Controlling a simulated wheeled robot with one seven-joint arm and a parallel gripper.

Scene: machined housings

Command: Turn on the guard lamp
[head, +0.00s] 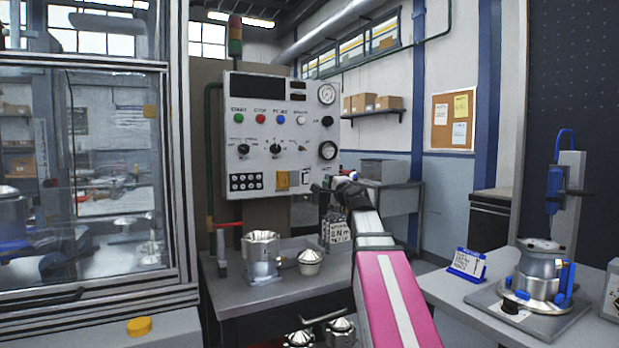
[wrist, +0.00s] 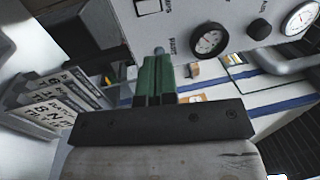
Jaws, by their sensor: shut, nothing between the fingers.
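A white control panel (head: 262,165) stands behind the bench, with buttons, knobs, gauges and small toggles. No lamp is clearly marked as the guard lamp. A small switch with a white plate (head: 308,177) is at the panel's lower right; it shows at the top edge of the wrist view (wrist: 149,6), and its setting is unclear. My gripper (head: 322,188) is just below and right of that switch, close to the panel face. In the wrist view its green fingers (wrist: 159,55) are together and empty, and point at the panel near the lower gauge (wrist: 209,41). Contact cannot be told.
A stack light (head: 235,35) rises above the panel. A glazed enclosure (head: 110,180) is on the left. A fixture with a housing (head: 535,272) sits on the right table.

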